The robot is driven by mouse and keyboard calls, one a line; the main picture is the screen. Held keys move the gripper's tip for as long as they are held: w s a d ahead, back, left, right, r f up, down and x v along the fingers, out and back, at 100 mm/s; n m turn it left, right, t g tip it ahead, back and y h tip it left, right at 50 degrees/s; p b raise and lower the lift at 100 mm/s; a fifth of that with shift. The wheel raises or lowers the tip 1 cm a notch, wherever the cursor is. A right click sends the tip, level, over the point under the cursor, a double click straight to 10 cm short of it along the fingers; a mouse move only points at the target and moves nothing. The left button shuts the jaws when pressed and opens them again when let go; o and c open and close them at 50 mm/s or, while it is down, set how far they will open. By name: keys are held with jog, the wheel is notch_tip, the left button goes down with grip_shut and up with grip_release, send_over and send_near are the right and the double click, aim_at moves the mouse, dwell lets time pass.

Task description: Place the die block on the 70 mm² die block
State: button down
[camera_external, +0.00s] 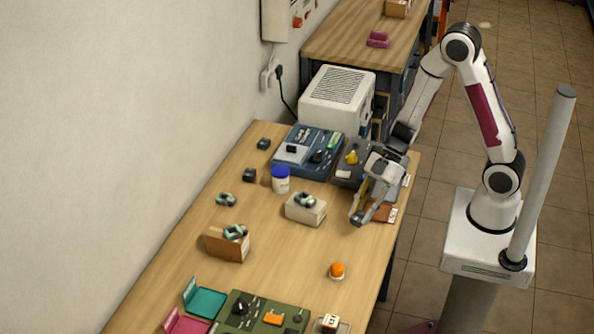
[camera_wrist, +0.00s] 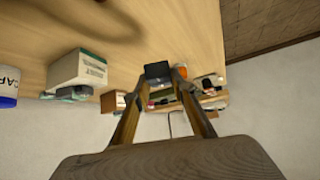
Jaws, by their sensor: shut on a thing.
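My gripper (camera_external: 362,208) hangs over the right side of the table, above a brown patch near its edge. In the wrist view, my gripper (camera_wrist: 158,78) is shut on a small dark block (camera_wrist: 157,70) held between its fingertips. The held block cannot be made out clearly in the external view. Two small dark blocks stand at the table's left side, a nearer block (camera_external: 249,175) and a farther block (camera_external: 264,143). Both are apart from my gripper. No size marking is readable, so I cannot tell which is the 70 mm² block.
A blue-capped jar (camera_external: 281,181), a pale box (camera_external: 306,211) and a brown box (camera_external: 228,246) stand mid-table; small dark-green items lie on both boxes. A blue device (camera_external: 308,166) is at the back.

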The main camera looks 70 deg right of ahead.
aim_at(359, 212)
jog(key=shift+r, duration=1.65)
jog(key=shift+w+d+m, duration=0.25)
jog(key=shift+w+m, duration=0.05)
jog(key=shift+w, duration=0.2)
jog(key=w+d+m+t+h, duration=0.2)
jog(key=w+d+m, duration=0.2)
jog(key=w+d, duration=0.1)
jog(key=w+d+m+t+h, duration=0.1)
jog(key=w+d+m+h, duration=0.2)
jog(key=w+d, duration=0.3)
jog(key=w+d+m+t+h, duration=0.2)
jog(key=w+d+m, duration=0.4)
jog(key=d, duration=0.3)
jog(key=shift+d+f+t+h, duration=0.2)
jog(key=shift+f+t+h, duration=0.15)
jog(key=shift+h, duration=0.35)
jog(key=w+d+r+m+h, duration=0.1)
jog(key=w+d, duration=0.4)
jog(key=w, duration=0.7)
jog(key=w+d+r+m+h, duration=0.2)
jog(key=w+d, duration=0.4)
jog(key=w, duration=0.7)
jog(key=shift+d+r+m, duration=0.2)
jog(key=shift+r+m, duration=0.1)
jog(key=shift+m, duration=0.4)
